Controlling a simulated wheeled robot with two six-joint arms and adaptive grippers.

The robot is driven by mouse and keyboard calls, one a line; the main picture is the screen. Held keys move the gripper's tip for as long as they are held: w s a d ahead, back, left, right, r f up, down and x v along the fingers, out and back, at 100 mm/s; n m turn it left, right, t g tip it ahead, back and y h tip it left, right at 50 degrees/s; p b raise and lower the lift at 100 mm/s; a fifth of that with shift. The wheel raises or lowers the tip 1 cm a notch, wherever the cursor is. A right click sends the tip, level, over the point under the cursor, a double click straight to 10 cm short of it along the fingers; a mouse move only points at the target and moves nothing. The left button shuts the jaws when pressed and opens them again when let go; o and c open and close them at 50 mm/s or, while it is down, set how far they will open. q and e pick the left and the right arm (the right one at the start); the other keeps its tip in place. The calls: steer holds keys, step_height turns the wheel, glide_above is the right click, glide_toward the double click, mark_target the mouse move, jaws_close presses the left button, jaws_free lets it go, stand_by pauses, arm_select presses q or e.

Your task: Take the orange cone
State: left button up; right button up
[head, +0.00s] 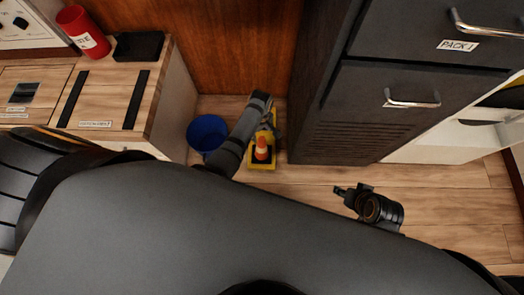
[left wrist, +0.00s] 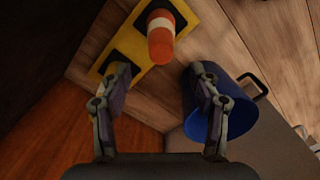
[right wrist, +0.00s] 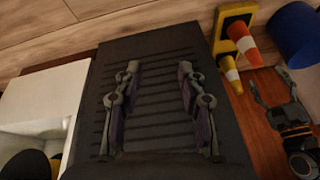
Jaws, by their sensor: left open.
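The orange cone (head: 262,149) with a white band stands on a yellow base (head: 262,167) with black patches on the floor. It also shows in the left wrist view (left wrist: 160,42), beyond my fingertips and between their lines. My left gripper (head: 268,116) is open and empty, close to the cone but apart from it. My right gripper (right wrist: 158,75) is open and empty, facing the dark slatted cabinet.
A blue bucket (head: 207,132) stands left of the yellow base. A dark cabinet (head: 345,130) with drawers rises close on the right, and a wood panel (head: 225,40) is behind. A wooden counter (head: 105,95) with a red cylinder (head: 84,32) is at left.

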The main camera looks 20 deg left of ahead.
mark_target(262, 139)
arm_select(q)
steer(key=shift+f, duration=0.45)
steer(key=shift+f+b, duration=0.3)
steer(key=shift+f, duration=0.05)
steer(key=shift+s+d+f+b, duration=0.15)
steer(key=shift+f+b, duration=0.5)
steer(key=shift+f, duration=0.2)
steer(key=shift+d+f, duration=0.1)
steer(key=shift+f, duration=0.4)
steer(key=shift+s+f+b, duration=0.1)
steer(key=shift+f+b, duration=0.7)
steer(key=shift+f, duration=0.05)
jaws_close()
arm_select(e)
steer(key=w+r+t, duration=0.9)
steer(key=w+r, duration=0.1)
steer(key=w, duration=0.3)
steer(key=shift+w+d, duration=0.25)
steer(key=shift+d, duration=0.05)
